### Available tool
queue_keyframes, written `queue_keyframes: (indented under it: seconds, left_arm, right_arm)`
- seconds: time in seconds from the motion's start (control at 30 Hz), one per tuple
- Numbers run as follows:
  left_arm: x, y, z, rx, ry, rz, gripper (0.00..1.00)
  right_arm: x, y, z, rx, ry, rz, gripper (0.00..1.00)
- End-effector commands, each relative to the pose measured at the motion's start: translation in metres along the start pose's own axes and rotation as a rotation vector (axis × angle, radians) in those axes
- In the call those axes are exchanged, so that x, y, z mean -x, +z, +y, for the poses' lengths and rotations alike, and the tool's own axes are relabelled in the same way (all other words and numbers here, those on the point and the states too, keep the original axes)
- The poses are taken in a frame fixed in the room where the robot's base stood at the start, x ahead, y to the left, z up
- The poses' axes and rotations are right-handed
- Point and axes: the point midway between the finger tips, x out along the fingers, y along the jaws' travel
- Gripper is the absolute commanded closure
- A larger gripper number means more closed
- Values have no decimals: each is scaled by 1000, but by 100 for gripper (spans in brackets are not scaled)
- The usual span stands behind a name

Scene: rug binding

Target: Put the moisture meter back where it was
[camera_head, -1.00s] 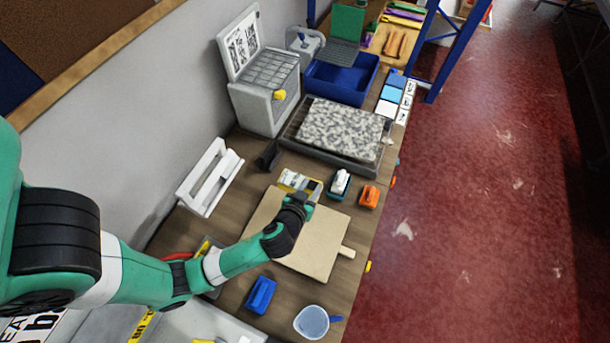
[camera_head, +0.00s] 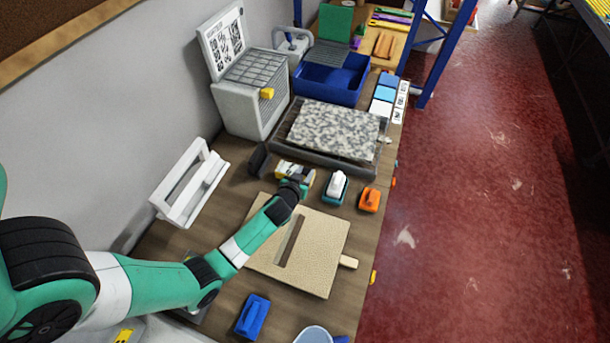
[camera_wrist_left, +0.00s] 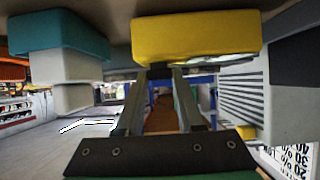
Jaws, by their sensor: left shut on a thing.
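A yellow and pale grey object, which I take to be the moisture meter (camera_head: 284,168), is at the back of the bench, just in front of the dark tray. My left gripper (camera_head: 296,182) is shut on it from the near side and hides part of it. In the left wrist view the yellow body of the meter (camera_wrist_left: 195,38) is at the tips of my left gripper's fingers (camera_wrist_left: 160,72). I cannot tell whether the meter touches the bench. My right gripper is not in view.
A teal and white block (camera_head: 336,187) and an orange block (camera_head: 369,199) stand to the right. A black object (camera_head: 259,160) is close on the left. A speckled slab (camera_head: 335,130) lies in the tray behind. A tan board (camera_head: 325,245) with a dark strip lies in front.

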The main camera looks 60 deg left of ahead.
Motion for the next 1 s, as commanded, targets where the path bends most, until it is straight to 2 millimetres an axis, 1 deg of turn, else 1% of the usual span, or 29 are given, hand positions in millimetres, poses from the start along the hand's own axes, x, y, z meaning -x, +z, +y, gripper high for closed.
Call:
queue_keyframes:
  seconds: [0.03, 0.23, 0.37, 0.4, 0.47, 0.5, 0.57, 0.87, 0.93, 1.0]
  left_arm:
    - [-2, 4, 1, 1, 2, 2, 100]
    - [-2, 2, 1, 1, 2, 4, 100]
    - [-4, 6, 1, 1, 2, 3, 100]
    - [-4, 7, 1, 1, 1, 2, 62]
    - [-3, 6, 1, 1, 1, 1, 51]
    - [-3, 6, 1, 1, 1, 1, 44]
    - [-3, 6, 0, 1, 1, 1, 33]
    - [-2, 4, 0, 1, 1, 1, 33]
    - [1, 1, 1, 0, 1, 1, 33]
    - [10, 2, 1, -1, 2, 0, 33]
  right_arm:
    - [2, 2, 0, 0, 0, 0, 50]
    - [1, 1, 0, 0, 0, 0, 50]
    - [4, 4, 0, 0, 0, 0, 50]
    - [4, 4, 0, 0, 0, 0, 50]
    - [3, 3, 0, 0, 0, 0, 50]
    - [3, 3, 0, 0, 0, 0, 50]
    - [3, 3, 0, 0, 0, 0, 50]
    - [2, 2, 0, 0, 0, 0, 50]
    - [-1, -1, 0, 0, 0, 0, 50]
    - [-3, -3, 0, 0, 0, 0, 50]
